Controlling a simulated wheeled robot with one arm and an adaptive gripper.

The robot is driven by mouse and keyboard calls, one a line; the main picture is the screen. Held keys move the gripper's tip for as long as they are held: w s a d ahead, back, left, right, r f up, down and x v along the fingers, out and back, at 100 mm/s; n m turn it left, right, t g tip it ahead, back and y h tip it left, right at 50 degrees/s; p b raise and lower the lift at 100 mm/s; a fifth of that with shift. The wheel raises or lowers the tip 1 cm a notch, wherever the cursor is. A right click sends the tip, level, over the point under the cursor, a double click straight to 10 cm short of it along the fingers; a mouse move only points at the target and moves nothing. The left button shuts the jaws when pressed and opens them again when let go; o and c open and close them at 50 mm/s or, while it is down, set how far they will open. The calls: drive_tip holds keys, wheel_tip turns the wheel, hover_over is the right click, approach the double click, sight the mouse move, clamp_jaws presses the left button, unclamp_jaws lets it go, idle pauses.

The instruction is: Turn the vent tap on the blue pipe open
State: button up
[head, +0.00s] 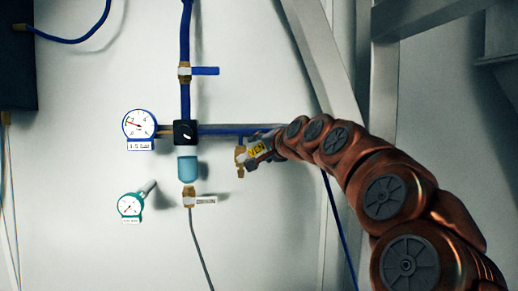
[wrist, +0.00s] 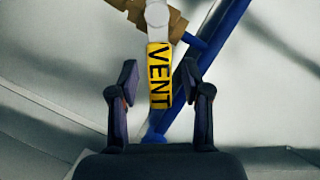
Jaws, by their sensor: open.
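The vent tap has a lever with a yellow label reading VENT (wrist: 159,75), and its brass body (wrist: 136,15) is at the top of the wrist view. My gripper (wrist: 161,72) is open, with one finger on each side of the lever and gaps visible on both sides. In the head view my gripper (head: 264,147) is partly hidden by the arm.
Left of the tap are a blue-handled valve (head: 205,71), a regulator with a light-blue bowl (head: 188,167), a blue-rimmed gauge (head: 139,125), a green-rimmed gauge (head: 130,206) and a white-tagged lower valve (head: 205,199). A grey diagonal strut (head: 322,55) stands close behind the arm.

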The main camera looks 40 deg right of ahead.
drive_tip(key=v, duration=1.1)
drive_tip(key=shift+s, duration=0.25)
drive_tip(key=shift+a, duration=0.1)
